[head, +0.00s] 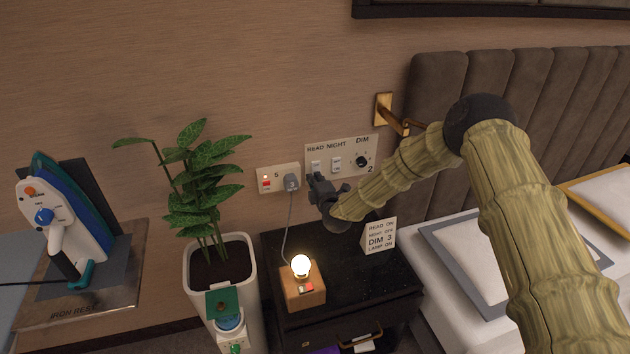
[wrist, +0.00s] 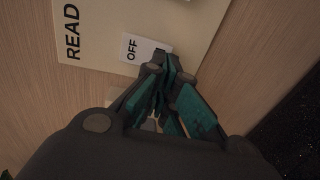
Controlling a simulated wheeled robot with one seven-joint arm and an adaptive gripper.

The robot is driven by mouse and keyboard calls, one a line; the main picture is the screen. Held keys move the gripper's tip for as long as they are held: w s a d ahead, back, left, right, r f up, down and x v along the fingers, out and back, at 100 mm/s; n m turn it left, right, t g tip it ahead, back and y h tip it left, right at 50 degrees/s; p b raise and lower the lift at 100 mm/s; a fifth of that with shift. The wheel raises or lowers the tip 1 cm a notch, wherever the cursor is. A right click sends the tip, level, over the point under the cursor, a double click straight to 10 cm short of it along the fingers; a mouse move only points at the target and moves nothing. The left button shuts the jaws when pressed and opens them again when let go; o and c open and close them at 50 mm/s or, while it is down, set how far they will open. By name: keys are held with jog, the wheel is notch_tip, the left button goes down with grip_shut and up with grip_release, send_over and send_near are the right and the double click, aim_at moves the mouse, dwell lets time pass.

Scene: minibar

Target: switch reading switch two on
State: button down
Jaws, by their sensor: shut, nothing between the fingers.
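The cream wall panel (head: 348,173), marked READ, NIGHT, DIM and 2, is above the nightstand. Its reading switch (head: 316,165) is the left one, under READ. In the wrist view the panel (wrist: 100,50) fills the top, and the white reading switch (wrist: 143,48) shows the word OFF, with a dark gap beside it. My gripper (head: 317,181) is shut and empty, just below the reading switch. In the wrist view the gripper tips (wrist: 172,62) overlap the switch's lower right edge; I cannot tell whether they touch it. The fingers hide part of the switch.
The night switch (head: 336,164) and dimmer knob (head: 361,161) sit right of the reading switch. A socket plate (head: 278,189) with a plug (head: 292,182) is on the left. A card (head: 380,237) and lit lamp (head: 301,265) stand on the nightstand (head: 350,279). A potted plant (head: 205,190) stands left.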

jog(key=b, duration=0.2)
jog(key=f+t+b, duration=0.1)
jog(key=b, duration=0.1)
jog(key=shift+w+a+f, duration=0.1)
jog(key=shift+w+a, duration=0.05)
jog(key=shift+w, duration=0.1)
jog(key=shift+r+p, duration=0.3)
jog(key=f+b+v, duration=0.1)
jog(key=f+v, duration=0.1)
jog(key=v, duration=1.2)
jog(key=shift+w, duration=0.15)
